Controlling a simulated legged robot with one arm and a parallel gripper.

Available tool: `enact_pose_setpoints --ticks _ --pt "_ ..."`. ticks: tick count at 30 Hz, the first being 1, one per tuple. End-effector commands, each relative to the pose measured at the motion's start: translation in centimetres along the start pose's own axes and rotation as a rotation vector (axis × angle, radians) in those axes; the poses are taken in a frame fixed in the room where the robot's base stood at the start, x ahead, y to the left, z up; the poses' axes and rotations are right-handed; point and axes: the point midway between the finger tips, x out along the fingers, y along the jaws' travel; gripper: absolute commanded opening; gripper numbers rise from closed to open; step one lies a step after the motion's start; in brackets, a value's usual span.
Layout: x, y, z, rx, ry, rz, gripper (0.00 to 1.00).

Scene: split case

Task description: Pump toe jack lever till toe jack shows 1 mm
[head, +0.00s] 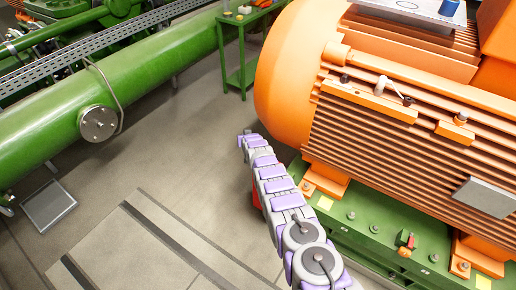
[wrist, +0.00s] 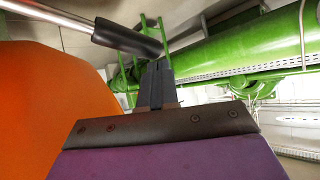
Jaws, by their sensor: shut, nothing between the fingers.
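The toe jack lever (wrist: 128,37) shows in the wrist view as a silver rod with a dark grip, slanting in from the upper left. My gripper (wrist: 158,68) is shut, with its dark fingers together and nothing between them. The fingertips are just below the end of the grip in the picture; I cannot tell whether they touch it. In the head view a small red part (head: 256,194), perhaps the toe jack, shows beside my arm, which hides most of it. My gripper and the lever cannot be made out clearly there. No jack reading is visible.
A large orange motor (head: 400,130) on a green base (head: 345,232) stands right of my arm. It fills the left of the wrist view (wrist: 45,105). A green pipe (head: 150,75) and a green side table (head: 240,75) stand behind.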

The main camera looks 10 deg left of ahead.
Motion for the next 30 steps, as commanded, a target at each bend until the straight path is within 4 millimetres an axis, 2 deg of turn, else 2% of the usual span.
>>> enact_pose_setpoints --ticks 9,21,30 --pt "-2.1 0.1 -2.7 0.001 0.002 -0.002 0.00" --pt "-4.0 -0.1 -5.1 0.001 -0.001 -0.001 0.00" --pt "-4.1 0.0 -5.3 0.001 0.000 0.000 0.00"
